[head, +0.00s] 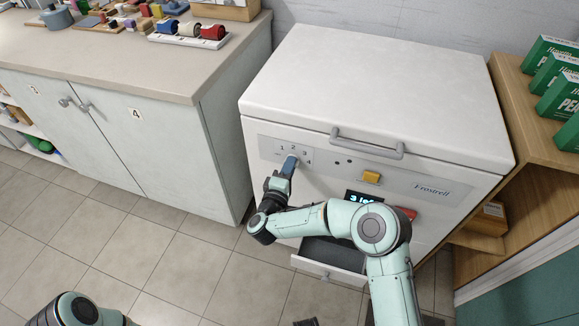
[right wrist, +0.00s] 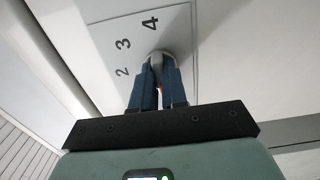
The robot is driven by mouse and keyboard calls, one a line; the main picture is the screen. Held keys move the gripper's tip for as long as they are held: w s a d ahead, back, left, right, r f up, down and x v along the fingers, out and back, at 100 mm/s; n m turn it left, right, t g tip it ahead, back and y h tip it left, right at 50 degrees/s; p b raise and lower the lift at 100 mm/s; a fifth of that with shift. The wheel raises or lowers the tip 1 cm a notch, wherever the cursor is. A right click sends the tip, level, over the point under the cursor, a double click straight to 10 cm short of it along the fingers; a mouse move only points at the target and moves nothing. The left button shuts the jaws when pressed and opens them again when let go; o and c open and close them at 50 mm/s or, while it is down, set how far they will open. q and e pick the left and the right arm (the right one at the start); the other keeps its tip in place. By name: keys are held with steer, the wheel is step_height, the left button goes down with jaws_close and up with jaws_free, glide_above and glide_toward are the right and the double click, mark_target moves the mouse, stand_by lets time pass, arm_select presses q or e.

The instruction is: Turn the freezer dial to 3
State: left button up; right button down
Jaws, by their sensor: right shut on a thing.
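The white chest freezer (head: 385,75) stands at the centre of the head view, with a grey control panel on its front. The numerals 1, 2, 3 and 4 are printed around the dial's place at the panel's left end. My right gripper (head: 290,163) is at that place, its blue fingers against the panel. In the right wrist view the fingers (right wrist: 157,82) are shut on the small grey dial (right wrist: 158,57), with 2, 3 and 4 beside it. The fingers cover much of the dial, and I cannot tell which number it points to. My left gripper is out of view.
A yellow button (head: 371,177) and a lid handle (head: 367,144) are nearby. A drawer (head: 330,262) below is partly open. A counter (head: 140,70) stands left, a wooden shelf (head: 520,120) with green boxes right.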

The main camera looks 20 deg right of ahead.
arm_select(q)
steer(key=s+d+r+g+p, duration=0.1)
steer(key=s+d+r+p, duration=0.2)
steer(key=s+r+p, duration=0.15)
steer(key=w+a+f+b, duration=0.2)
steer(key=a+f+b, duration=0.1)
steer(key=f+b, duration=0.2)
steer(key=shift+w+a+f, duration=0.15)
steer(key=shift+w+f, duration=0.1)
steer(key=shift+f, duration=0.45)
arm_select(e)
steer(key=shift+m, duration=13.5)
